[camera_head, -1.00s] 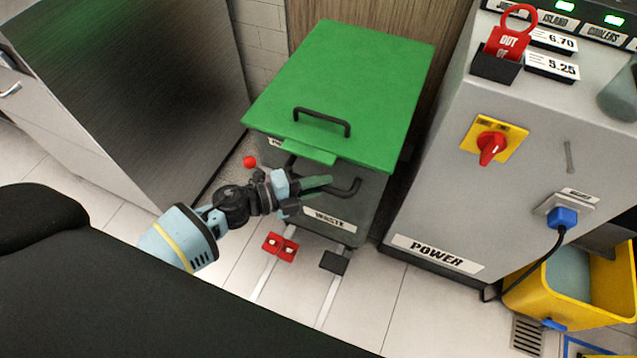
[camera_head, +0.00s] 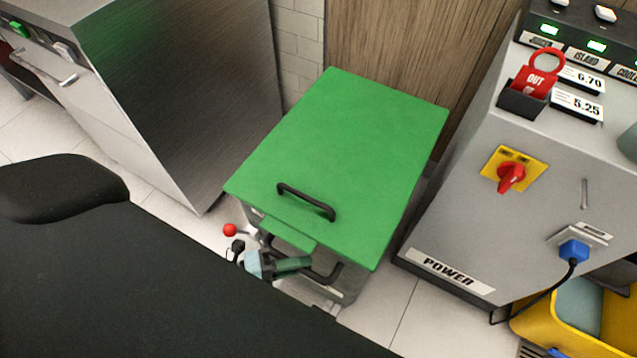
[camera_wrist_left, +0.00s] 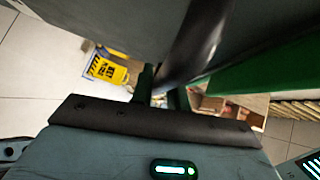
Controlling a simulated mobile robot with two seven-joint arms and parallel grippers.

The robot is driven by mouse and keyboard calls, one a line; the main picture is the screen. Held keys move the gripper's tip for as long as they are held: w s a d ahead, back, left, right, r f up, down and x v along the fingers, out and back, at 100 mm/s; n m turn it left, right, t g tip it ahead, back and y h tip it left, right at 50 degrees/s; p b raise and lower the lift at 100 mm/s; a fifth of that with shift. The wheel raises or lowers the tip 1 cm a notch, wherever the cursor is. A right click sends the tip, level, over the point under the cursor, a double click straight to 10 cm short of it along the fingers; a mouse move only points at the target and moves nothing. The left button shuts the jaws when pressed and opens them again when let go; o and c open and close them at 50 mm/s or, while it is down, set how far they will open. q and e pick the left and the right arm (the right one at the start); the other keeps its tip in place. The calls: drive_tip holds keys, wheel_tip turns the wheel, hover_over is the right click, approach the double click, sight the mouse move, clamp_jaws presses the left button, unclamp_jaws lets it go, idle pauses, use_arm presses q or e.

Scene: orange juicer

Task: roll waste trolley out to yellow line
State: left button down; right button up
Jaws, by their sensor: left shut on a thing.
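The waste trolley is a grey bin with a green lid (camera_head: 345,150) and a black lid handle (camera_head: 306,201). It stands between a steel cabinet and a grey power cabinet. A dark pull bar (camera_head: 325,277) sticks out of its front. My left gripper (camera_head: 298,264) is shut on this bar, just below the lid's front edge. In the left wrist view, the gripper's fingers (camera_wrist_left: 163,92) are around the dark curved bar (camera_wrist_left: 200,40). My dark body hides the trolley's lower front and the floor there. The yellow line and my right gripper are not in view.
The steel cabinet (camera_head: 190,90) stands left of the trolley, the power cabinet (camera_head: 450,200) close on its right. A yellow bucket (camera_head: 540,325) is at the lower right. A red ball knob (camera_head: 230,230) sits by the trolley's front left. Tiled floor shows on both sides.

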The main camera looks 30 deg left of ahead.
use_arm(q)
drive_tip(key=s+p, duration=0.1)
drive_tip(key=s, duration=2.1)
drive_tip(key=shift+s+a, duration=0.25)
drive_tip(key=shift+a, duration=0.15)
drive_tip(key=c, duration=1.4)
unclamp_jaws()
drive_tip(key=shift+o, duration=0.2)
drive_tip(key=shift+s+a, duration=0.1)
drive_tip(key=shift+s, duration=0.05)
drive_tip(key=v, duration=0.7)
drive_tip(key=shift+s+a, duration=0.25)
